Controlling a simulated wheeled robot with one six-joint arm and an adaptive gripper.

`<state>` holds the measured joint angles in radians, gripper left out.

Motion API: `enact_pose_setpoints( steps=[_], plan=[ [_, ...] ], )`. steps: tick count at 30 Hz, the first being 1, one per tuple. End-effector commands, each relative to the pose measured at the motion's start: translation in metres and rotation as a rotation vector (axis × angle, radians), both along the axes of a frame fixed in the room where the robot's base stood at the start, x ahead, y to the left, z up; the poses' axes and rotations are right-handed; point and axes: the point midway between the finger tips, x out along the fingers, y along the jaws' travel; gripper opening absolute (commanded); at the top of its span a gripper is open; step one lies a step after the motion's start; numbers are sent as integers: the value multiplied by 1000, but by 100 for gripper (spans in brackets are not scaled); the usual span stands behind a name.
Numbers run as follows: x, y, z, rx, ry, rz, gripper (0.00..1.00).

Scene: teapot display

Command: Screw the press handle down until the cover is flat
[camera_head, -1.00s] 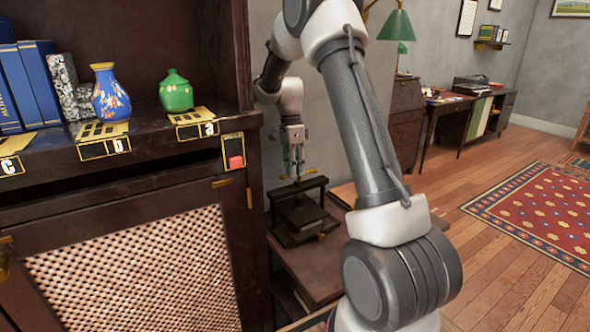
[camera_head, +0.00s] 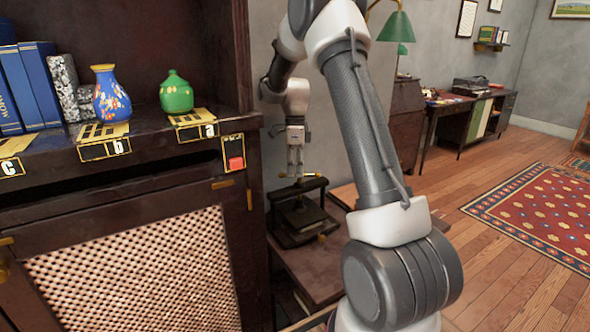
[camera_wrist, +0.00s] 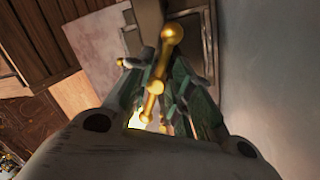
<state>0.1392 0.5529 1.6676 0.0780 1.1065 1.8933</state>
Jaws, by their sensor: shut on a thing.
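The press (camera_head: 286,238) is a dark frame with a crossbar on top, standing on a low table beside the cabinet. Its brass handle (camera_head: 314,174) sits above the crossbar on a central screw. My gripper (camera_head: 296,172) points down over the press and is shut on the handle. In the wrist view the brass handle (camera_wrist: 171,34), with a ball end, passes between the fingers of my gripper (camera_wrist: 163,92). A dark book-like block lies inside the frame. The cover is too small and shadowed to tell whether it is flat.
The dark cabinet (camera_head: 130,260) stands close on the left, with a blue vase (camera_head: 110,97) and a green lidded pot (camera_head: 176,93) on its ledge. The grey wall is close behind the press. Open floor and a red rug (camera_head: 535,215) lie to the right.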

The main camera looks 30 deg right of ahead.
Motion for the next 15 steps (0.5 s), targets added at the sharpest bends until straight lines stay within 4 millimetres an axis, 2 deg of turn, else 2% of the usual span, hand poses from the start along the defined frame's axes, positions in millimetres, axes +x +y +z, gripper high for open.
enact_pose_setpoints(
  steps=[6,7,8,9,15],
  plan=[
    [1,0,1,-2,-4,2,0],
    [1,0,1,-2,-4,2,27],
    [1,0,1,-2,-4,2,32],
    [1,0,1,-2,-4,2,35],
    [0,0,0,-1,-2,2,35]
  ],
)
